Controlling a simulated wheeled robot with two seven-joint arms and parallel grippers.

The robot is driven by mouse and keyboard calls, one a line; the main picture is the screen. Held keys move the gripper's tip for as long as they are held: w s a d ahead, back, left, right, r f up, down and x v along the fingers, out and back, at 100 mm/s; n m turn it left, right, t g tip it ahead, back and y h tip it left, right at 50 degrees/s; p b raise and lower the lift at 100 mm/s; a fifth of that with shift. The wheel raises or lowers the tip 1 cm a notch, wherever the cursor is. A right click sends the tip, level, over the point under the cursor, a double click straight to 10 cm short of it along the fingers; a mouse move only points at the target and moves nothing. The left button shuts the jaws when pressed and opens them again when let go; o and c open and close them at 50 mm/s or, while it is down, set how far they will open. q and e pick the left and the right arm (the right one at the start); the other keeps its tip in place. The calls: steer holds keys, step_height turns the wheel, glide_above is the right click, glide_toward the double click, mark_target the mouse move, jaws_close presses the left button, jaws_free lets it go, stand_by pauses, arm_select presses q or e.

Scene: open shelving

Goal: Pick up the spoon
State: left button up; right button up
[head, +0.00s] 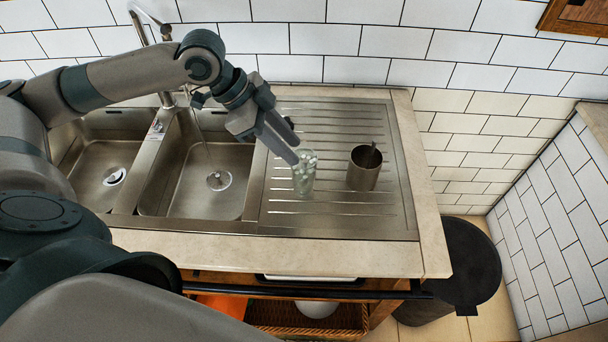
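A metal cup (362,172) stands upright on the ribbed drainboard. A thin dark piece (372,150) shows at its mouth; it may be the spoon, but its shape is too small to be sure. My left gripper (296,152) reaches in over the drainboard from the left. Its fingers point down and right, to the left of the cup and apart from it. Its fingertips overlap the top of a glass with pale round pieces (304,178); I cannot tell whether they touch it. The gap between the fingers is unclear. My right gripper is out of view.
A double steel sink (152,222) with a tall tap (139,30) lies left of the drainboard (330,222). The tiled wall closes off the back. A dark round-lidded bin (468,262) stands at the right. The drainboard's front right is clear.

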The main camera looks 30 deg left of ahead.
arm_select(q)
steer(key=shift+p+x, duration=0.5)
steer(key=shift+x, duration=1.35)
steer(key=shift+a, duration=0.1)
steer(key=shift+c, duration=0.7)
jaws_close()
